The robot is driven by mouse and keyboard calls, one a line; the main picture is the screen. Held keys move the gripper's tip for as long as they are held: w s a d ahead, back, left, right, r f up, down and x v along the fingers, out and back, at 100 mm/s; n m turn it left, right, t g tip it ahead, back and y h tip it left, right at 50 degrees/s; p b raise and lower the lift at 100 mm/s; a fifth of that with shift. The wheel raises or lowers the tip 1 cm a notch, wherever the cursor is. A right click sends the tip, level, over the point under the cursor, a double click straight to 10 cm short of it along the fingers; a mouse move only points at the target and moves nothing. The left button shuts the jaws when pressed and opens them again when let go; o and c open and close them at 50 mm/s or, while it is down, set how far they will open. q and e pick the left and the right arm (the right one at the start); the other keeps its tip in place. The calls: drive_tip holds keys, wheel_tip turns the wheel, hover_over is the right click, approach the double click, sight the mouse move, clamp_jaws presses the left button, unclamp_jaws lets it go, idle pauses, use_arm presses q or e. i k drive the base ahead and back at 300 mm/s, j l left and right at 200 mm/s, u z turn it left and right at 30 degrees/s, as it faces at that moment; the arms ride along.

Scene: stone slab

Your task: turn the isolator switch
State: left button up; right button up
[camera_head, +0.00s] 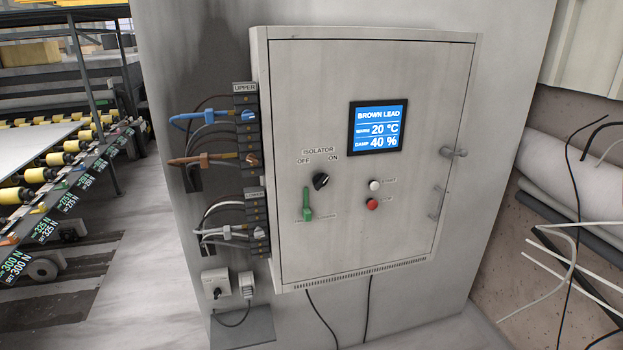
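The isolator switch (320,181) is a small round black knob on the front of a grey control cabinet (420,100). The word ISOLATOR stands above it, with OFF at its upper left and ON at its upper right. The knob is too small to tell for certain which way it points. The cabinet door is closed, with a handle (438,204) at its right side. The cabinet's blue screen (378,128) reads BROWN LEAD, 20 °C and DAMP 40 %. Neither of my grippers is in view, and nothing touches or covers the switch.
A green lever (307,206) sits below left of the switch, a white button (375,185) and red button (372,204) to its right. Terminal blocks (248,130) with blue, brown and grey leads line the cabinet's left side. A roller conveyor (60,160) stands far left; loose cables hang right.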

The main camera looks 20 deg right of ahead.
sight(321, 179)
drive_tip(key=i+l, duration=0.3)
drive_tip(key=l, duration=0.15)
drive_tip(key=i+l, duration=0.25)
drive_tip(key=l, duration=0.2)
drive_tip(key=i+l, duration=0.3)
drive_tip(key=l, duration=0.15)
drive_tip(key=i+l, duration=0.3)
drive_tip(key=l, duration=0.15)
